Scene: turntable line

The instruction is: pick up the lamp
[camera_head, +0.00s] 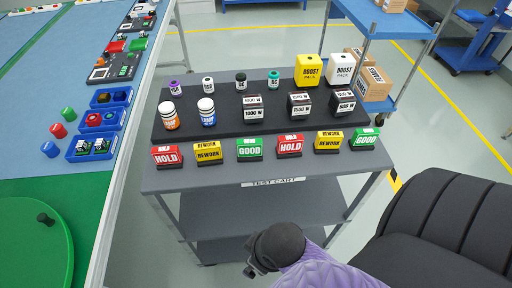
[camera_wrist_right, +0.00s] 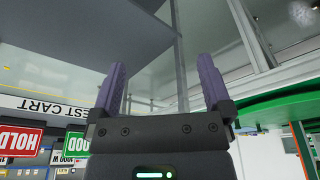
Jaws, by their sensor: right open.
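No object can be surely named as the lamp. Two white-capped cylinders stand upright on the cart's dark raised shelf in the head view, one with an orange label (camera_head: 169,116) and one with a blue label (camera_head: 207,112); their print is too small to read surely. My right gripper (camera_head: 252,269) is low in front of the cart, well apart from them. In the right wrist view its two purple fingers (camera_wrist_right: 163,80) are spread with nothing between them. My left gripper is not in view.
The test cart (camera_head: 275,182) holds several HOLD, REWORK and GOOD blocks along its front edge, with small capped cylinders, watt-marked blocks and BOOST packs behind. A blue cart (camera_head: 370,25) stands at right. A bench with blue trays (camera_head: 80,148) and a green turntable (camera_head: 30,250) is at left.

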